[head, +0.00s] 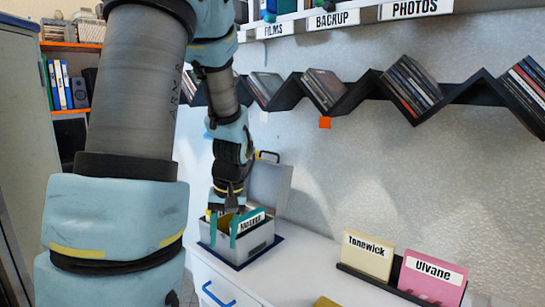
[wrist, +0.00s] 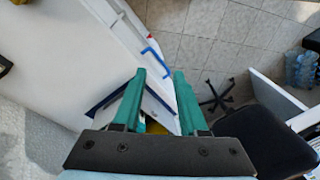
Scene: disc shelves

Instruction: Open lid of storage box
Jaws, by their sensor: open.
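The grey storage box (head: 260,240) stands on a dark blue mat near the wall end of the white cabinet top. Its lid (head: 270,184) stands raised at the back of the box, with a dark handle (head: 268,154) at its top. A labelled card (head: 251,222) and something yellow show in the box. My gripper (head: 223,232) points down at the box's left part, its teal fingers apart. In the wrist view the open fingers (wrist: 160,76) have no object visibly clamped between them; the box is mostly hidden behind them. I cannot tell whether they touch it.
A cream Tonewick card (head: 367,256) and a pink Ulvane card (head: 431,278) stand in a dark holder to the right. A zigzag shelf (head: 285,97) with disc cases runs along the wall above. A dark chair (wrist: 265,140) shows in the wrist view.

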